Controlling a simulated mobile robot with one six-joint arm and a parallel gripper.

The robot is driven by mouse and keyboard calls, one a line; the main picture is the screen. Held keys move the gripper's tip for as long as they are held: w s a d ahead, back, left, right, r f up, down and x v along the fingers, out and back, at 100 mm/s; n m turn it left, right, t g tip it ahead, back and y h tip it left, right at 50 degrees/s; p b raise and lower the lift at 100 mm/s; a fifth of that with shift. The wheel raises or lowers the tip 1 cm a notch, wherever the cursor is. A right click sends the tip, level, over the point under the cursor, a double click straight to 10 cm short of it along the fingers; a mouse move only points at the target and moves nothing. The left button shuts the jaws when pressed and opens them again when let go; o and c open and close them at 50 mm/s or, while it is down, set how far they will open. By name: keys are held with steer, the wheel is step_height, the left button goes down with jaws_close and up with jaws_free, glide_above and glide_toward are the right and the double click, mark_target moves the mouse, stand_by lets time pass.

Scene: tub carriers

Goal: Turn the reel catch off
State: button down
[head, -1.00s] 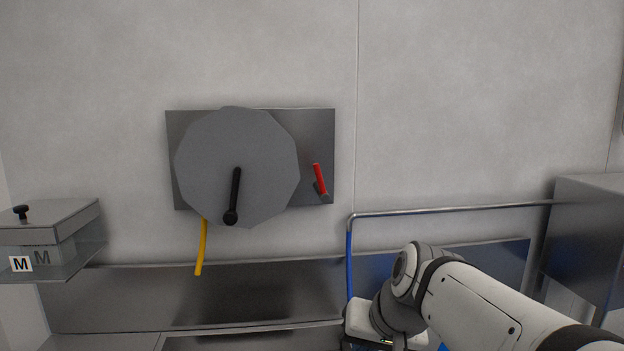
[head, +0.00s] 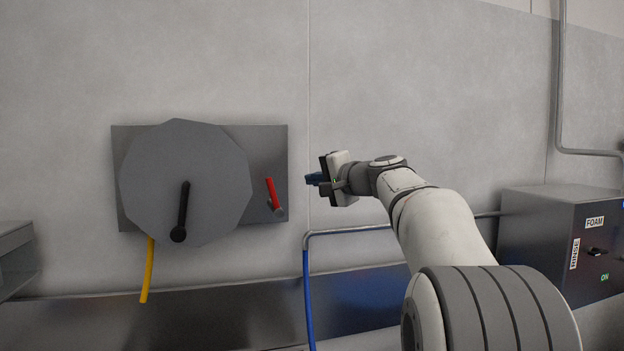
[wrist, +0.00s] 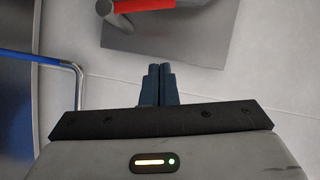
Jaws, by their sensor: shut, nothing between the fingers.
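The reel (head: 190,150) is a grey many-sided disc on a grey wall plate (head: 270,145), with a black crank handle (head: 183,208) on its face. The reel catch is a red lever (head: 271,193) on a grey pivot to the right of the disc. It points up and leans slightly left. In the wrist view the red lever (wrist: 143,5) shows at the top edge, partly cut off. My gripper (head: 314,179) is to the right of the lever, apart from it, at about its height in the picture. In the wrist view its blue fingers (wrist: 159,70) are together and empty.
A yellow hose (head: 148,270) hangs below the reel. A metal rail (head: 350,231) with a blue hose (head: 308,300) is below my gripper. A grey box (head: 555,235) labelled FOAM and RINSE stands at the right. Bare wall lies above the reel.

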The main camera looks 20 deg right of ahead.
mark_target(271, 193)
steer(key=w+a+f+p, duration=0.1)
steer(key=w+a+p, duration=0.1)
steer(key=w+a, duration=0.2)
steer(key=shift+w+a+f, duration=0.15)
steer(key=shift+a+f, duration=0.2)
steer(key=shift+a, duration=0.75)
